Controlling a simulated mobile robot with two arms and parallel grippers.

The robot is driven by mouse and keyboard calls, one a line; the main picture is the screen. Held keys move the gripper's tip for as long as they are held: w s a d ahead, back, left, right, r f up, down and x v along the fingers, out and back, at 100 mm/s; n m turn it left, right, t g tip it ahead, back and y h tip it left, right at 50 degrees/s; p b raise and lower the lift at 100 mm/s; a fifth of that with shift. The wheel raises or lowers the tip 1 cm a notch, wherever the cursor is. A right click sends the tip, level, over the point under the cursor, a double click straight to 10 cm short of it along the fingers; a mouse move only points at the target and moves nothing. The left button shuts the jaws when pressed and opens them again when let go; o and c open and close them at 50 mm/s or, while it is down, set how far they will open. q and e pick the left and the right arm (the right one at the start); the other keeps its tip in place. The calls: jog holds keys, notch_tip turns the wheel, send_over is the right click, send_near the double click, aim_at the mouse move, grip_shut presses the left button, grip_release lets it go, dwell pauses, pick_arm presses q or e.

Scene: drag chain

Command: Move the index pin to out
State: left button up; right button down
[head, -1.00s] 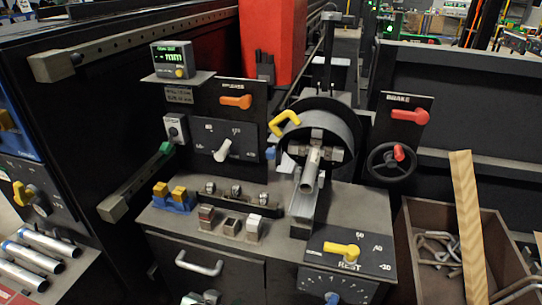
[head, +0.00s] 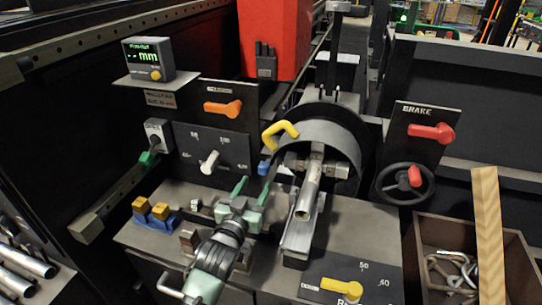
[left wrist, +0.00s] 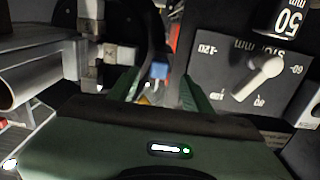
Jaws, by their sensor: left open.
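A small blue knob, which appears to be the index pin (head: 264,167), sits at the left side of the chuck. It also shows in the left wrist view (left wrist: 159,70), beyond and between my fingertips, apart from them. No label for it is readable. My left gripper (head: 254,187) is open and empty, with green fingers pointing toward the knob, in front of the panel. In the left wrist view its two fingers (left wrist: 158,88) stand apart on either side of the knob. My right gripper is not in view.
The chuck (head: 322,137) holds a metal tube (head: 308,190) above a trough, close right of my left gripper. A white stop lever (head: 209,161) and an orange lever (head: 223,108) are on the panel at left. A red brake lever (head: 431,132) and a handwheel stand right.

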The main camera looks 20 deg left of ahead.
aim_at(262, 171)
pick_arm(q)
jog(key=shift+w+r, duration=0.15)
jog(key=shift+w, duration=0.5)
jog(key=w, duration=0.3)
jog(key=shift+w+d+r, duration=0.1)
jog(key=shift+w+r, duration=0.05)
jog(key=shift+r, duration=0.1)
jog(key=shift+w+f, duration=0.1)
jog(key=shift+w, duration=1.6)
jog(key=c, duration=1)
grip_shut()
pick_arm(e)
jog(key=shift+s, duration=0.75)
